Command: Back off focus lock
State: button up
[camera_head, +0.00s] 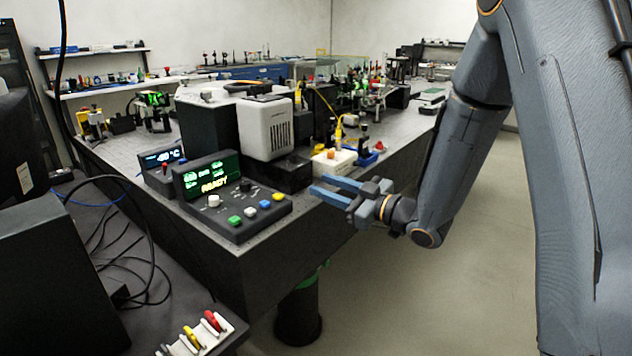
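My gripper (318,184) reaches in from the right at the near edge of the dark bench, pointing left. Its two blue fingers are apart with nothing visible between them. I cannot tell which part is the focus lock; no label for it is readable. Just behind the fingers stands a white block with an orange knob (331,154). A red knob (379,146) on a blue base is to its right. A control box (232,194) left of the gripper has a lit green display reading READY, a white knob and coloured buttons. The gripper appears apart from all of these.
A temperature display (161,158) stands left of the control box. A white-fronted instrument (266,128) and optics crowd the bench (267,247) behind. Cables and a holder with coloured handles (196,337) lie on the left table. The floor (430,290) at right is clear.

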aim_at(309, 180)
jog(key=shift+x, duration=1.8)
grip_shut()
